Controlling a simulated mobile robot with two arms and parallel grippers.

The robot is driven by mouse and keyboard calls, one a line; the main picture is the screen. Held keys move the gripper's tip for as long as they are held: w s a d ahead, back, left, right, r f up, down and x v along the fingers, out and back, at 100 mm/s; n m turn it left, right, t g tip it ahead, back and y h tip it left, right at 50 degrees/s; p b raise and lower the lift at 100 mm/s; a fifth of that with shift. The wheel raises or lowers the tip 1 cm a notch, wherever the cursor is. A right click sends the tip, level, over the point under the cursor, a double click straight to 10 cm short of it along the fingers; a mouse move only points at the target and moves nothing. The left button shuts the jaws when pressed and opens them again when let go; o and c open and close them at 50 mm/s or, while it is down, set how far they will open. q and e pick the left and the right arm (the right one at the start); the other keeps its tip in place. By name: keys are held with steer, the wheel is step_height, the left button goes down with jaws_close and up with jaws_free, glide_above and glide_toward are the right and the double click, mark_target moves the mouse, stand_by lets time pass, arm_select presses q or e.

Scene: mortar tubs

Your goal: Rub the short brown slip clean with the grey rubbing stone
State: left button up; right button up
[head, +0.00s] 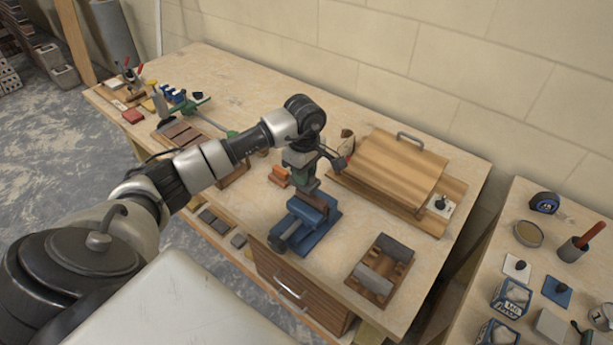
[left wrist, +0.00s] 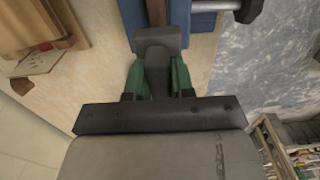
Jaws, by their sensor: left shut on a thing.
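My left gripper (left wrist: 158,82) has green fingers and is shut on a dark grey block, which I take as the grey rubbing stone (left wrist: 158,40). In the head view the left gripper (head: 303,178) is just above the blue vise (head: 290,236); the stone is mostly hidden there. A brown slip (left wrist: 156,12) is held in the vise, which also shows at the top of the left wrist view (left wrist: 200,26). The stone's end is at the slip's near end; I cannot tell whether they touch. My right gripper is not in view.
A wooden rack (head: 366,293) with grey blocks stands right of the vise. A wooden board with a handle (head: 410,140) lies behind. Small orange blocks (head: 279,175) are close left of the gripper. A side table (head: 520,200) at right holds a tape measure and tubs.

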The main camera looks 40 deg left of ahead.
arm_select(q)
steer(key=shift+d+r+p, duration=0.25)
steer(key=shift+r+p, duration=0.1)
steer(key=shift+r, duration=1.15)
steer(key=shift+a+r+p, duration=0.2)
steer(key=shift+r+p, duration=0.55)
steer(key=shift+r, duration=0.25)
steer(key=shift+d+r, duration=0.1)
steer(key=shift+r, duration=0.15)
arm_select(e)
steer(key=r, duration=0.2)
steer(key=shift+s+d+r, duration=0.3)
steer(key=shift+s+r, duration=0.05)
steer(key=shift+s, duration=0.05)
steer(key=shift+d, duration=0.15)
